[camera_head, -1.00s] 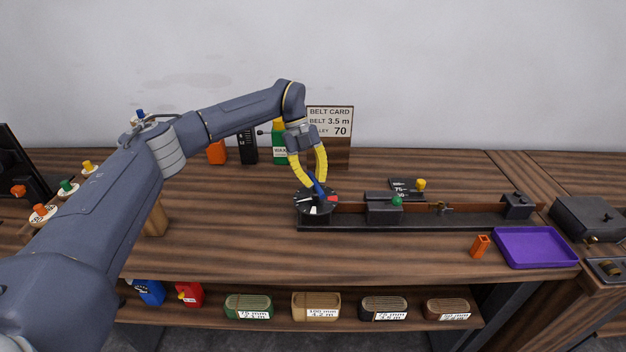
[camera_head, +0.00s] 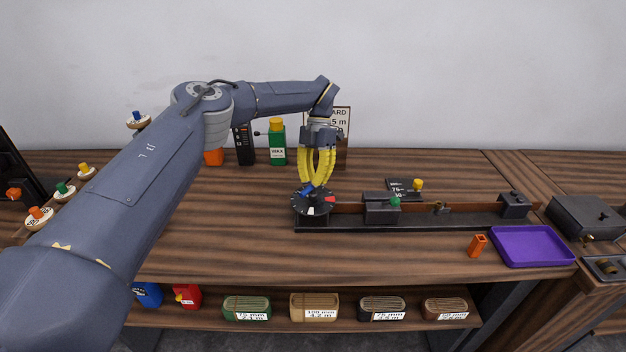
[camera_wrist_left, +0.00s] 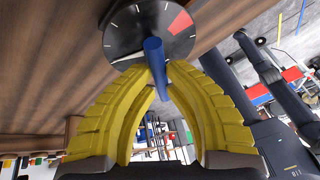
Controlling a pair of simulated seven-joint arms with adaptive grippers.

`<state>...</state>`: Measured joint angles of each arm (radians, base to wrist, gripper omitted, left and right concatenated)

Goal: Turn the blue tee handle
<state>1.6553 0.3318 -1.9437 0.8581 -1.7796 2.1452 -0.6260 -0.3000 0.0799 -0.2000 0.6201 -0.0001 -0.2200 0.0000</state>
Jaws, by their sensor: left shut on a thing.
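The blue tee handle (camera_head: 308,189) stands on a black round dial (camera_head: 318,208) with white marks and a red sector, at the left end of the long black rig. My left gripper (camera_head: 314,184) points down over the dial, its yellow fingers shut on the blue handle. In the left wrist view the handle (camera_wrist_left: 154,57) shows as a blue bar between the fingertips (camera_wrist_left: 158,75), with the dial (camera_wrist_left: 130,30) behind it. The fingers hide part of the handle. My right gripper is in neither view.
The rig (camera_head: 420,221) runs right from the dial, carrying a dark block with a green knob (camera_head: 395,202). A purple tray (camera_head: 532,247) and an orange block (camera_head: 477,245) lie at the right. A green wax bottle (camera_head: 277,146) and the belt card (camera_head: 343,128) stand behind the gripper.

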